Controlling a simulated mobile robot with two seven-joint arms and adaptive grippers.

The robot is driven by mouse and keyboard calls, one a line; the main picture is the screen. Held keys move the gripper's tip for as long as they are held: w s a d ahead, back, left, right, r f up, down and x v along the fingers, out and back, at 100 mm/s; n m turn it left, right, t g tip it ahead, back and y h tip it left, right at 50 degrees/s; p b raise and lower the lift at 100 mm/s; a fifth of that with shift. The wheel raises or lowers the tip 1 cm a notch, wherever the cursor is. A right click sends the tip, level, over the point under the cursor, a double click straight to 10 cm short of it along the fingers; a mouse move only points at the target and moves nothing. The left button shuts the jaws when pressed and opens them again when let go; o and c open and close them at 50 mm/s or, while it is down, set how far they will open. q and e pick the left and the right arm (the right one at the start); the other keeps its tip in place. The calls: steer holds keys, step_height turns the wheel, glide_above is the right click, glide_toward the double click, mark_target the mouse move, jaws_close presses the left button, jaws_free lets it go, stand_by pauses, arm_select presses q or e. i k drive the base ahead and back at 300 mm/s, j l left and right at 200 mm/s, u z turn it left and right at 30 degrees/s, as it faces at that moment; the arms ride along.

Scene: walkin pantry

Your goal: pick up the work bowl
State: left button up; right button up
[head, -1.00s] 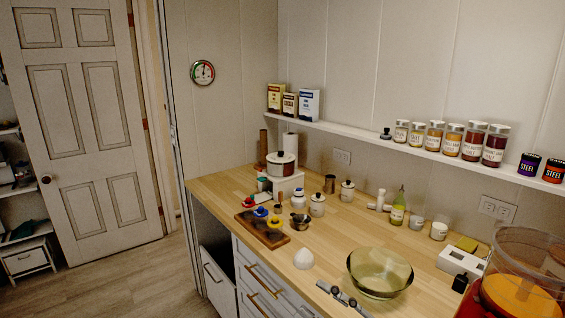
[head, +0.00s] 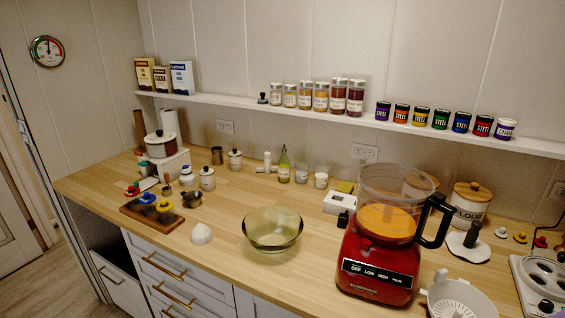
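A red food processor (head: 375,272) stands on the wooden counter right of the middle. Its clear work bowl (head: 396,183) sits on top of the red base, with orange contents (head: 386,221) inside and a black handle (head: 432,220) on its right side. A separate greenish see-through bowl (head: 272,232) stands upright on the counter to the left of the processor and looks empty. Neither of my grippers shows in the head view.
A white colander-like bowl (head: 459,300) is close to the processor's right. A white box (head: 339,203) and flour jar (head: 468,205) stand behind. A white dome-like item (head: 201,234) is left of the green bowl. A shelf (head: 240,104) with jars runs above. Counter (head: 300,280) in front is clear.

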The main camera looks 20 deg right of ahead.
mark_target(394, 200)
steer(key=z, duration=1.05)
steer(key=j+u, duration=0.1)
steer(key=u, duration=0.15)
